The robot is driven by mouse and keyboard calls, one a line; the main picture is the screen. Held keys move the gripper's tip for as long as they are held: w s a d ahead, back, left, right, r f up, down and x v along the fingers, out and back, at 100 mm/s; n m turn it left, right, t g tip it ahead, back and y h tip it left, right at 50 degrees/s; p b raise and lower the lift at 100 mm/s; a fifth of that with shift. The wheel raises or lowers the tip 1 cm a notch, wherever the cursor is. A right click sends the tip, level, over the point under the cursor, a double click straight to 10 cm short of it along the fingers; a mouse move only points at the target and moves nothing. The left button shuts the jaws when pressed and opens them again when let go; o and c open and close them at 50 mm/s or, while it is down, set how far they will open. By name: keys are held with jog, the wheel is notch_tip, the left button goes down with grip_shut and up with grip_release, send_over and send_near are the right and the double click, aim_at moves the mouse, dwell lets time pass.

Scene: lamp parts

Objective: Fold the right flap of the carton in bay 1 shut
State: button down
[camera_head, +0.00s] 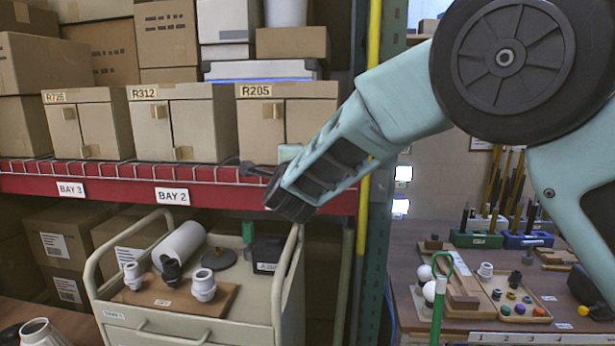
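The carton marked R205 (258,125) stands at the right end of the red shelf. The shelf label below it is hidden by my arm, so bay 1 is not readable. Its front has a left flap (256,138) with a tan tab and a right flap (305,115), split by a vertical seam. The right flap looks about flush, but its lower part is behind my arm. My gripper (257,170) shows as a small dark shape at the carton's lower front, mostly hidden by my wrist. Its fingers are unclear, and I cannot tell whether it touches the carton.
A yellow pole (374,40) and green upright are close on the right. A cart (258,318) with lamp parts stands below. A workbench (410,240) is at right.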

jog(key=shift+w+a+b, duration=0.2)
jog(key=shift+w+b, duration=0.15)
jog(key=shift+w, duration=0.1)
dwell(0.4)
